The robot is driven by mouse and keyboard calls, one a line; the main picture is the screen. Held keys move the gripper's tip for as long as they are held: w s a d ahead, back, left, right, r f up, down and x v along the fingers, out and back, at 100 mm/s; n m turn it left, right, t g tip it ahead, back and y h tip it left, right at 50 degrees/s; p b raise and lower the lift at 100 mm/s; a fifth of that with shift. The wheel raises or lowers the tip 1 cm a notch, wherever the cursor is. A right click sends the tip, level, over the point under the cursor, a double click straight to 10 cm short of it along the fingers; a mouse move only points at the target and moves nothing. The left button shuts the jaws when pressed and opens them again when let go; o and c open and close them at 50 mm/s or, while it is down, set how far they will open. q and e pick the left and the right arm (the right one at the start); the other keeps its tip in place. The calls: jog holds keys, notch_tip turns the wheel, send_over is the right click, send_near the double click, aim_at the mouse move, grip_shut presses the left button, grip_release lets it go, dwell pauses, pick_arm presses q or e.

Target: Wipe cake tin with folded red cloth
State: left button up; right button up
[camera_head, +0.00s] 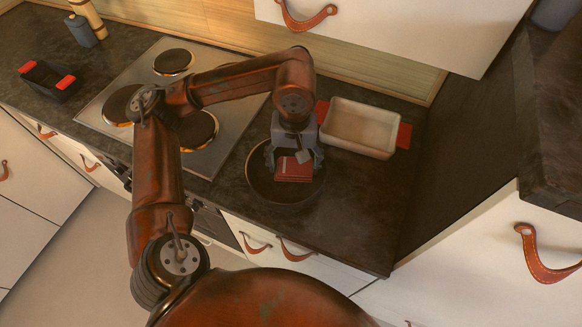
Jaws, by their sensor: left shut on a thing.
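The folded red cloth (293,170) is gripped by my left gripper (297,162), which points down over the cake tin. The cake tin (262,190) is a round, dark, shallow tin on the dark counter to the right of the stove. The cloth is over the inside of the tin. I cannot tell whether it touches the bottom. My left arm and gripper hide the far part of the tin. My right gripper is not in view.
A cream rectangular dish (361,127) with red showing at both ends stands just behind and right of the tin. The stove (150,75) with several round plates lies left. A black dish with red handles (47,80) stands farther left. Counter (350,200) right of the tin is clear.

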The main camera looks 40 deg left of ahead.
pick_arm(q)
jog(key=shift+r, duration=0.1)
jog(key=shift+r+p, duration=1.65)
jog(key=shift+r, duration=1.3)
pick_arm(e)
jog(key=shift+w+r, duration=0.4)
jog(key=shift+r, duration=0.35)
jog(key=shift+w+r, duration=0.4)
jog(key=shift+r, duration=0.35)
pick_arm(q)
jog(key=shift+s+r, duration=0.1)
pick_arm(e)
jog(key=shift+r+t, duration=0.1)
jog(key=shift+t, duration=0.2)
pick_arm(q)
jog(key=shift+r+p, duration=0.9)
jog(key=shift+r, duration=0.6)
jog(key=shift+f, duration=0.1)
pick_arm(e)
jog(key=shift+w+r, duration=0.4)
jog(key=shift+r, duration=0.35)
